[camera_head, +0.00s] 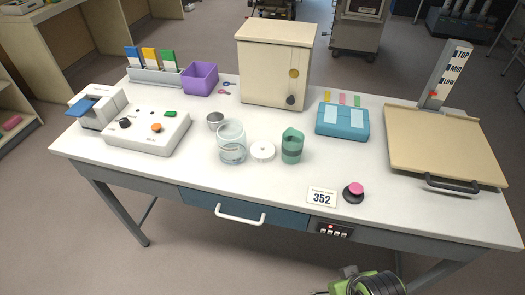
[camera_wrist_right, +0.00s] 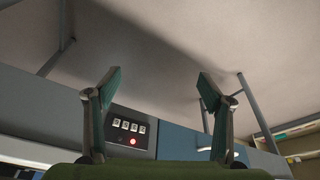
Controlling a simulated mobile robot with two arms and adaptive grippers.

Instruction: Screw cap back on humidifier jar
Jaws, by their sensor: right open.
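A clear humidifier jar (camera_head: 231,143) stands upright on the white table, left of its middle. Its top looks open. A round white cap (camera_head: 262,151) lies flat on the table just right of the jar. My right gripper (camera_wrist_right: 158,76) is open and empty in the right wrist view, its two fingers spread wide. In the head view, part of my right arm and gripper (camera_head: 365,284) shows at the bottom edge, in front of the table and away from the jar and cap. My left gripper is in neither view.
A green cup (camera_head: 292,146) stands close right of the cap. A small metal bowl (camera_head: 215,121) is behind the jar. A white control box (camera_head: 148,130) is left, a blue case (camera_head: 342,121) right. The table front (camera_head: 241,217) is clear before the jar.

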